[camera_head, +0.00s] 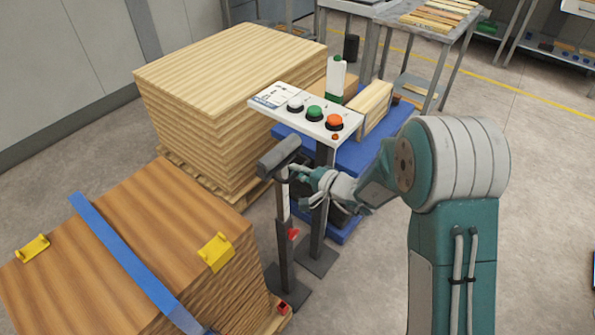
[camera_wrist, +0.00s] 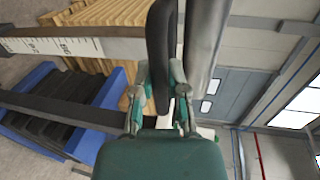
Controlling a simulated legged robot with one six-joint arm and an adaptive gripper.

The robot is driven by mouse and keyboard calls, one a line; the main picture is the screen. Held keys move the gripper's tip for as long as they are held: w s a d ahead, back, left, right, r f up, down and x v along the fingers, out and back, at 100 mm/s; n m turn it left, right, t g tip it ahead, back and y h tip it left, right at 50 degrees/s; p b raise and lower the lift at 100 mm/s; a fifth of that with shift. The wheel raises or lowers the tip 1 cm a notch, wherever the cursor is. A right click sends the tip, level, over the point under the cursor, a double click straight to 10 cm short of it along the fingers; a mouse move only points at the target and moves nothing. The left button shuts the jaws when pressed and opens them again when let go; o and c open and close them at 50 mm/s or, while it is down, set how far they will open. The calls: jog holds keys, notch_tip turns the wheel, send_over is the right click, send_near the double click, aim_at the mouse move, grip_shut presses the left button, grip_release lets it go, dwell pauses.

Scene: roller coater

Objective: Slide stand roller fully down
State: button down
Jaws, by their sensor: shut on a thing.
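The stand roller is a dark grey roller head (camera_head: 279,155) on an upright post with a dark foot (camera_head: 287,290). A red knob (camera_head: 293,234) sits partway up the post. My gripper (camera_head: 297,174) is at the head's right side, just below the roller. In the wrist view, my gripper (camera_wrist: 160,98) is shut on the dark bracket (camera_wrist: 163,45) of the stand roller. The grey roller (camera_wrist: 207,45) lies beside that bracket. The post's white measuring scale (camera_wrist: 55,46) shows at the left. The post is extended, with its light inner part showing above the dark sleeve.
A control panel (camera_head: 267,100) with white, green and orange buttons stands right behind the stand. A brown wood stack (camera_head: 60,260) with a blue strap is at left front. A pale plank stack (camera_head: 230,60) is behind. Open floor (camera_head: 540,180) lies at right.

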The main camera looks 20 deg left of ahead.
jog(key=shift+f, duration=0.1)
notch_tip(320, 180, down, 18)
jog(key=shift+s+f, duration=0.15)
jog(key=shift+f, duration=0.1)
jog(key=shift+d, duration=0.1)
jog(key=c, duration=0.6)
grip_release()
jog(key=shift+f, duration=0.1)
jog(key=shift+c, duration=0.2)
jog(key=shift+a, duration=0.2)
